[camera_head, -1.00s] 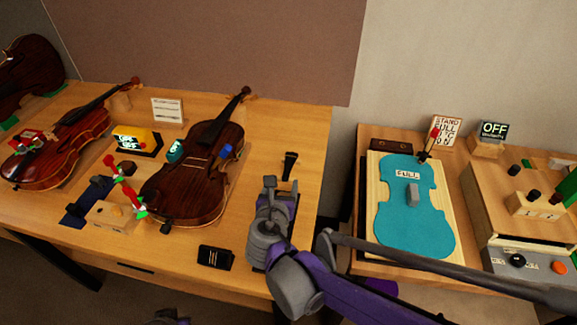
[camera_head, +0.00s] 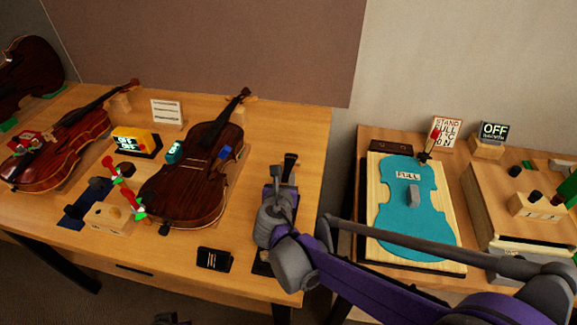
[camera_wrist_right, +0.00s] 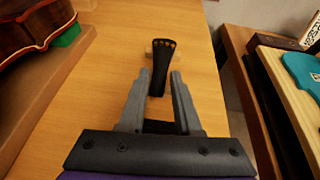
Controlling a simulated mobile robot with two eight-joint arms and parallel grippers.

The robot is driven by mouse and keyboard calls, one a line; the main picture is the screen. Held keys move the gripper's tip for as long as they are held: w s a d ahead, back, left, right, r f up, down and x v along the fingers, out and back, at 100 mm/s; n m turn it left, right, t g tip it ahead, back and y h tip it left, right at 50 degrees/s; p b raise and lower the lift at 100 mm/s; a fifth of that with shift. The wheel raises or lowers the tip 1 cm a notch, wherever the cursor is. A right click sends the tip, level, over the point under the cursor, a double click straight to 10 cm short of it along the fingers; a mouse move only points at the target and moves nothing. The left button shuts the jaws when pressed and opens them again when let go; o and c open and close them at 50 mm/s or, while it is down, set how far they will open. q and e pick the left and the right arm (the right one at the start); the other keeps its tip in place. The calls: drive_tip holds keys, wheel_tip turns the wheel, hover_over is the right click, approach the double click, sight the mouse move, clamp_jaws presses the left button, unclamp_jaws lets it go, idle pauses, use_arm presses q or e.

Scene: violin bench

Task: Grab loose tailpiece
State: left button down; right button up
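The loose tailpiece (camera_head: 291,161) is a dark, narrow piece on the right part of the violin bench. In the right wrist view the tailpiece (camera_wrist_right: 155,66) lies ahead, its wide end with small holes away from me and resting at a pale block. My right gripper (camera_head: 284,178) is at the near end of the tailpiece. In the right wrist view my right gripper (camera_wrist_right: 161,76) is open, with its fingers on either side of the narrow end. I see no contact between finger and tailpiece.
A violin (camera_head: 192,180) lies to the left of the right gripper. A small black stand (camera_head: 214,258) is near the bench's front edge. To the right, across a gap, a second table holds a board with a teal violin shape (camera_head: 405,215). Bare bench wood surrounds the tailpiece.

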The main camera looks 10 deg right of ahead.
clamp_jaws()
drive_tip(key=shift+r, duration=0.1)
